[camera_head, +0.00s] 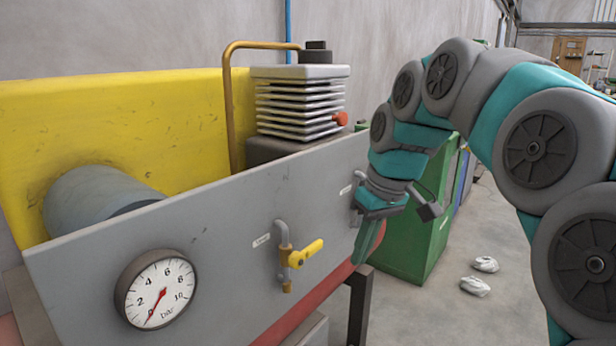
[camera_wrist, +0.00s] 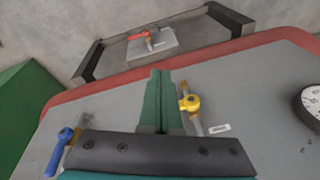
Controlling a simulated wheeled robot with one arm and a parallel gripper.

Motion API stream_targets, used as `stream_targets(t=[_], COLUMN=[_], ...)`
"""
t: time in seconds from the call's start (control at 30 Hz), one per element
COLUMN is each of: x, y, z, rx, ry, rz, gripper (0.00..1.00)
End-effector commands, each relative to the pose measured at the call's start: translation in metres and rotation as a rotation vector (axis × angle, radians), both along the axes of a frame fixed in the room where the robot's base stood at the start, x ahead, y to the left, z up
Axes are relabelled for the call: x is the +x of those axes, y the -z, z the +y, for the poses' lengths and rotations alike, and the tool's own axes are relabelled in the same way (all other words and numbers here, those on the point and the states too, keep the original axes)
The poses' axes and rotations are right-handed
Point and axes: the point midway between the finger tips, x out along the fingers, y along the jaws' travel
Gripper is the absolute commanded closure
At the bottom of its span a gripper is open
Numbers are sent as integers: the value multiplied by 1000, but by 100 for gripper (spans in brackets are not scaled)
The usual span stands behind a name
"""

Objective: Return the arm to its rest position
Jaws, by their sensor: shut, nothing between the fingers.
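My arm reaches in from the right in the head view, bent over at the top. My gripper (camera_head: 363,256) hangs beside the right end of the machine's grey panel (camera_head: 215,222), its green fingers pointing down. In the wrist view my gripper (camera_wrist: 161,73) has both fingers together with nothing between them. A valve with a yellow handle (camera_head: 305,253) is left of the gripper in the head view. In the wrist view this yellow handle (camera_wrist: 189,102) is just right of the fingers; I cannot tell how near they are in depth. A blue-handled valve (camera_wrist: 66,137) is at the lower left there.
A pressure gauge (camera_head: 157,290) sits on the panel, its needle near zero. A finned compressor head (camera_head: 298,103) stands behind the panel. A green cabinet (camera_head: 410,230) is behind my gripper. White bags (camera_head: 476,286) lie on the floor. A red-handled valve (camera_wrist: 139,35) shows in the wrist view.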

Motion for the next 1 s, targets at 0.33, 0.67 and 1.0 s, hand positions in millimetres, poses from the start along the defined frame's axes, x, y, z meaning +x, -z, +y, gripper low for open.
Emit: stream_targets(t=[0.33, 0.67, 1.0], x=[-116, -231, -284], y=[79, 162, 198], z=[-15, -44, -56], rx=[-95, -184, -217], ry=[174, 396, 510], rz=[139, 261, 312], gripper=[100, 100, 100])
